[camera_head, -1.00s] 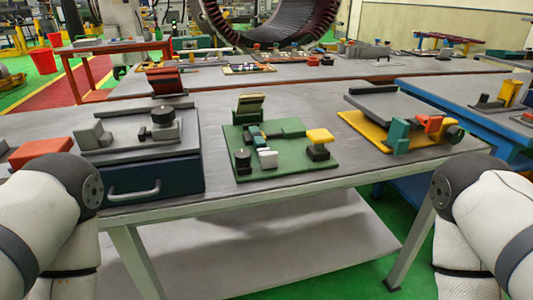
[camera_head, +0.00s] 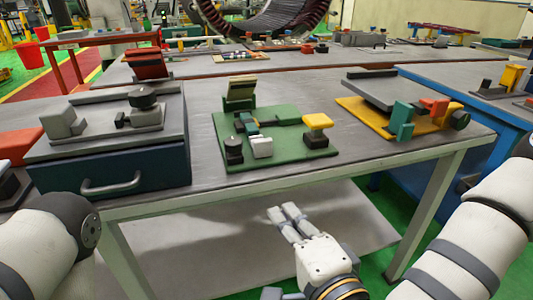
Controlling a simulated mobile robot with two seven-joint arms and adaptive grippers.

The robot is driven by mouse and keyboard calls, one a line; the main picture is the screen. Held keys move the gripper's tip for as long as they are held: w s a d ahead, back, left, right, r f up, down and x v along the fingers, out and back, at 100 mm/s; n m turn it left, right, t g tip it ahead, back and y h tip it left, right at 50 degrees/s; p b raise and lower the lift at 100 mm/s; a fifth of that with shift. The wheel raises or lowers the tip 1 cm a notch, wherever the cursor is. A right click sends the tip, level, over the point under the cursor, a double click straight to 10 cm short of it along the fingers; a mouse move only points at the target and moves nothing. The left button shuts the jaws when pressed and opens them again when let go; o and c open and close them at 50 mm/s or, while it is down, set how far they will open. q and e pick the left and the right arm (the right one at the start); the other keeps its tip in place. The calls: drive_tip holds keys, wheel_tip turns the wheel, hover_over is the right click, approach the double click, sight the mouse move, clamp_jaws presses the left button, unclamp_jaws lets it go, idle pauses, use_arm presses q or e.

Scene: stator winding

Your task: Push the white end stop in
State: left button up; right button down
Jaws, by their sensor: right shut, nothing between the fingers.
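The white end stop (camera_head: 262,147) is a small white block near the front of the green board (camera_head: 290,160). The board lies on the grey workbench (camera_head: 350,160). My right gripper (camera_head: 281,210) shows in front of the bench's front edge, seen against the lower shelf. Its fingers are shut with nothing between them, point up toward the board and are apart from the end stop. My left arm shows only at the lower left, and its gripper is out of view.
A black knob (camera_head: 233,150) stands left of the end stop and a yellow-topped block (camera_head: 317,122) to its right. A dark blue box (camera_head: 110,170) is at the left, a yellow board (camera_head: 376,125) at the right. Bare bench lies between the green and yellow boards.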

sight(263, 145)
use_arm(q)
drive_tip(key=shift+s+f, duration=0.35)
drive_tip(key=shift+f, duration=0.05)
use_arm(e)
drive_tip(key=shift+m+t+h, duration=0.4)
drive_tip(key=shift+m+t, duration=0.4)
drive_tip(key=shift+m, duration=0.1)
drive_tip(key=w+a+r, duration=0.1)
drive_tip(key=w, duration=0.4)
drive_tip(key=w+r, duration=0.1)
drive_tip(key=w, duration=0.4)
drive_tip(key=w+a+r, duration=0.1)
drive_tip(key=w, duration=0.4)
drive_tip(key=shift+a+r, duration=0.3)
drive_tip(key=shift+s, duration=0.1)
drive_tip(key=b+x, duration=0.1)
drive_tip(key=x, duration=0.3)
drive_tip(key=shift+f+b, duration=0.25)
drive_tip(key=shift+b, duration=0.15)
use_arm(q)
drive_tip(key=shift+s+f+g, duration=0.4)
drive_tip(key=shift+s+f, duration=0.35)
drive_tip(key=shift+s, duration=0.05)
use_arm(e)
drive_tip(key=shift+w+r, duration=0.25)
drive_tip(key=shift+r, duration=0.2)
